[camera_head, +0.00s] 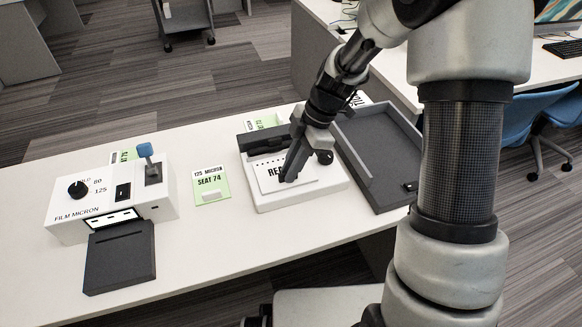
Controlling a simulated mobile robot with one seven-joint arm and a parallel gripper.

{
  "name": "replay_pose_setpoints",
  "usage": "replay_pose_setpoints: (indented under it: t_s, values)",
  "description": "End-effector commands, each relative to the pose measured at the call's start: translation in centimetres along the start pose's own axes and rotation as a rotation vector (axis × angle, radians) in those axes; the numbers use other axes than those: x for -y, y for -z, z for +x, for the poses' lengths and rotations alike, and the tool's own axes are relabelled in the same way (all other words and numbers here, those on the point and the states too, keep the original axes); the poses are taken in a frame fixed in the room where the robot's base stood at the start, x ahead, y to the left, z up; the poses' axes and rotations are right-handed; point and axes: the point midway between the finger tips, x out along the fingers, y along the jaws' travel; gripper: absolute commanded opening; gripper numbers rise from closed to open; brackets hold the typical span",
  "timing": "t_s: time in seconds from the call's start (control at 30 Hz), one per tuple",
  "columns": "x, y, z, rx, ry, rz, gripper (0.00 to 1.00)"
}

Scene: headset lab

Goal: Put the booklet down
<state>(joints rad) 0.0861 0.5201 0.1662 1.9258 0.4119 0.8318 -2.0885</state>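The booklet (268,171) is a white sheet with a row of dark holes along its far edge and large black letters starting "RE". It lies flat over a white punch-like device (270,202) with a dark bar at its back. My gripper (290,178) points down over the booklet's middle, with dark fingers that hide part of the lettering. The fingers look to be at the sheet's surface, but I cannot tell whether they grip it or how far apart they are.
A dark grey tray (408,188) stands right of the device. A green card reading "125 MICRON SEAT 74" (210,189) lies to its left. Further left is a white film-micron machine (75,228) with a dial, blue-topped lever and dark plate (118,270). The white table's front middle is clear.

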Motion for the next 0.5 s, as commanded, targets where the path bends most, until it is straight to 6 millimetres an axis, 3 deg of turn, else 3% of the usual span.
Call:
replay_pose_setpoints:
  t_s: [0.33,0.5]
  values:
    - [0.0,0.1,-0.1,0.000,0.000,0.000,0.28]
    - [-0.1,0.2,-1.4,0.001,-0.003,0.000,0.28]
